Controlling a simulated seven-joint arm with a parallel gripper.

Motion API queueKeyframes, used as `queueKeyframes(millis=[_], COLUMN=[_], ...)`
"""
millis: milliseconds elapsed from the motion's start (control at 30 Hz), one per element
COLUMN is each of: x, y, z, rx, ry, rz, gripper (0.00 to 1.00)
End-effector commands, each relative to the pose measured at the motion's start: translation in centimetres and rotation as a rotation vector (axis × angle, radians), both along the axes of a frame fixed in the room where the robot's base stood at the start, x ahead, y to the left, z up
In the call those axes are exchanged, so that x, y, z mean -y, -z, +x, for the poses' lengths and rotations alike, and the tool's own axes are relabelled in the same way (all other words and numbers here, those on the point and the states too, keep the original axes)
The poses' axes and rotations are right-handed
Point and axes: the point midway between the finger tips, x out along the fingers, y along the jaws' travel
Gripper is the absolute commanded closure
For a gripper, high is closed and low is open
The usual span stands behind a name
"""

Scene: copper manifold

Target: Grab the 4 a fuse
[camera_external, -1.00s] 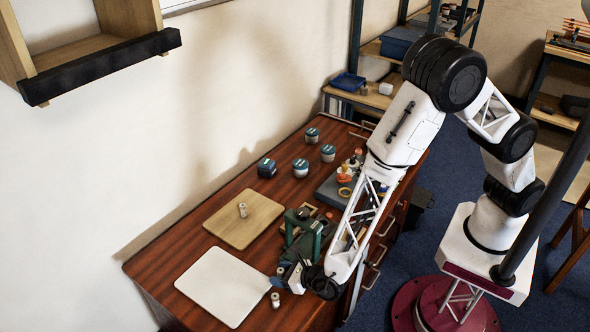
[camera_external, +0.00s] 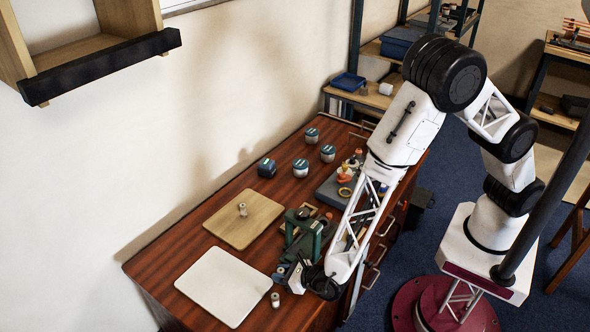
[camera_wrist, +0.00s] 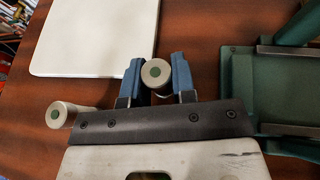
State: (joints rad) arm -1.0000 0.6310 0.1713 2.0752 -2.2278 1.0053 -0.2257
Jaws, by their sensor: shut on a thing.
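The same gripper shows in the external view (camera_external: 281,272), low beside the green device, where the held fuse is hard to make out. A second similar fuse (camera_wrist: 62,115) is left of the gripper in the wrist view, and it also shows on the table in the external view (camera_external: 275,299). A third small cylinder (camera_external: 242,209) stands on the wooden board. I cannot read any ratings.
A green device (camera_wrist: 285,80) stands close right of the gripper in the wrist view. A white board (camera_external: 222,287) and a wooden board (camera_external: 243,220) lie on the brown table (camera_external: 190,250). Several small jars (camera_external: 300,167) stand farther back.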

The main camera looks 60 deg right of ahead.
Motion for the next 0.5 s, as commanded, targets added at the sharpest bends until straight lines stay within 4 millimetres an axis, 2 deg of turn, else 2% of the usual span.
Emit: queueKeyframes(millis=[267, 500], x=[0.0, 0.0], y=[-0.7, -2.4], z=[0.0, 0.0], rx=[0.000, 0.002], ry=[0.000, 0.001], rz=[0.001, 0.002], gripper=[0.98, 0.98])
